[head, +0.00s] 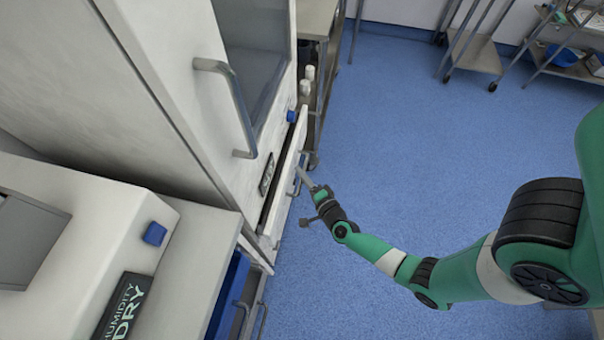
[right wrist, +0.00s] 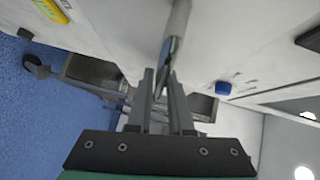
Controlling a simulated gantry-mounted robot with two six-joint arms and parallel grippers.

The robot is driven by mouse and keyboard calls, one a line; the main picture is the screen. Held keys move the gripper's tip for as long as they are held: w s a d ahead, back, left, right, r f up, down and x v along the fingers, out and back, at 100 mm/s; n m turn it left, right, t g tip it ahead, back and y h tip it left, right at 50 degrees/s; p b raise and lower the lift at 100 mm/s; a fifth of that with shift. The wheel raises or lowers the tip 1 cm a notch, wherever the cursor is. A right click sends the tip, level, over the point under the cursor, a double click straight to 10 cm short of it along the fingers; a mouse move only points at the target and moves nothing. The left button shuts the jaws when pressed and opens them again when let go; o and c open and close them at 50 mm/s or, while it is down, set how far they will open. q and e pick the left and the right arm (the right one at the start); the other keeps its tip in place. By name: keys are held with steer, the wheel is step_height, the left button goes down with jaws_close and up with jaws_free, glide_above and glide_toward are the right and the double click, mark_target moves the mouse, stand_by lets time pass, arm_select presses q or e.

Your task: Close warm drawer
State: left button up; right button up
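The warm drawer (head: 284,185) is the white drawer low on the tall white cabinet in the head view. It stands partly pulled out, with a dark gap behind its front. A slim metal handle runs along its front; the handle (right wrist: 175,35) also shows in the right wrist view. My right gripper (head: 303,176) is at this handle, its fingers close together with the bar between the fingertips (right wrist: 161,80). It looks shut on the handle, though part of the contact is hidden. My left gripper is in neither view.
The cabinet's glass door with a large handle (head: 236,105) is above the drawer. A humidity unit (head: 95,225) stands at the lower left, with a blue bin (head: 230,292) beside it. Carts (head: 470,50) stand far back. The blue floor (head: 410,130) is open to the right.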

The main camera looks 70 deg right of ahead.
jaws_close()
stand_by(1.0)
